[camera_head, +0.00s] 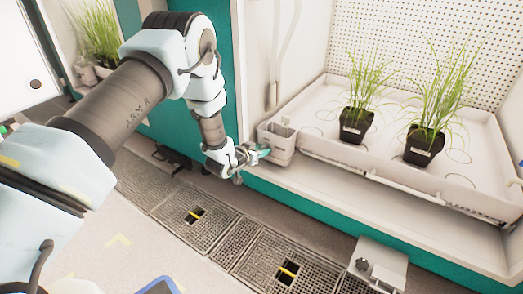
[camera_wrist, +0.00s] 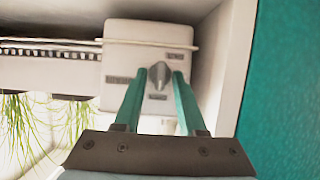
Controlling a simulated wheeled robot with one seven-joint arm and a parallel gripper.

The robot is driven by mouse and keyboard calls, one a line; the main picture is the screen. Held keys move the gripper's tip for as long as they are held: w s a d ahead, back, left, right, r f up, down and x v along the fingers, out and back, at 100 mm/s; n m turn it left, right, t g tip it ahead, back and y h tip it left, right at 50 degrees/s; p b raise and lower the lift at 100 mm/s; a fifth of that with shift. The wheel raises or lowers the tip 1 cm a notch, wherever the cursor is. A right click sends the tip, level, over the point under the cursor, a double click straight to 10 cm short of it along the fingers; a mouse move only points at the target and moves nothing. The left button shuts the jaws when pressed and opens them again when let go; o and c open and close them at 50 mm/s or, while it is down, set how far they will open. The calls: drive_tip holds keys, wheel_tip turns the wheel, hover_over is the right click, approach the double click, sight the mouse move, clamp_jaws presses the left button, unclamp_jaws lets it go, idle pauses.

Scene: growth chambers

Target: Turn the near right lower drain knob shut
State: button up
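A small grey drain knob (camera_wrist: 159,74) sits on the face of a pale box (camera_wrist: 125,60) with small dark labels around it. The knob points roughly up and down in the wrist view. My gripper (camera_wrist: 160,76) has its two teal fingers apart, one on each side of the knob; I cannot tell whether they touch it. In the head view my gripper (camera_head: 247,158) is at the pale box (camera_head: 277,143) on the left front corner of the tray; the knob is hidden there.
A white tray (camera_head: 320,150) holds two potted grasses (camera_head: 355,125) (camera_head: 423,145). Another pale box with a dark knob (camera_head: 375,265) stands at the lower right. Floor grates (camera_head: 215,232) lie below. A teal panel (camera_wrist: 285,90) stands right in the wrist view.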

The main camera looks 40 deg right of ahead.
clamp_jaws()
drive_tip(key=n+g, duration=0.2)
drive_tip(key=n, duration=0.1)
drive_tip(key=n+g+h, duration=0.1)
drive_tip(key=n, duration=0.1)
drive_tip(key=shift+w+a+f, duration=0.15)
drive_tip(key=shift+w, duration=0.25)
drive_tip(key=n+g+h+b, duration=0.1)
drive_tip(key=n, duration=0.1)
drive_tip(key=n+g+h+b, duration=0.1)
drive_tip(key=n+b, duration=0.1)
drive_tip(key=shift+w+f+n, duration=0.1)
drive_tip(key=shift+f+n, duration=0.25)
drive_tip(key=shift+n, duration=0.05)
drive_tip(key=shift+n+g+h+b, duration=0.6)
drive_tip(key=shift+n+h+b, duration=0.2)
drive_tip(key=shift+n+b, duration=0.8)
drive_tip(key=shift+n, duration=0.3)
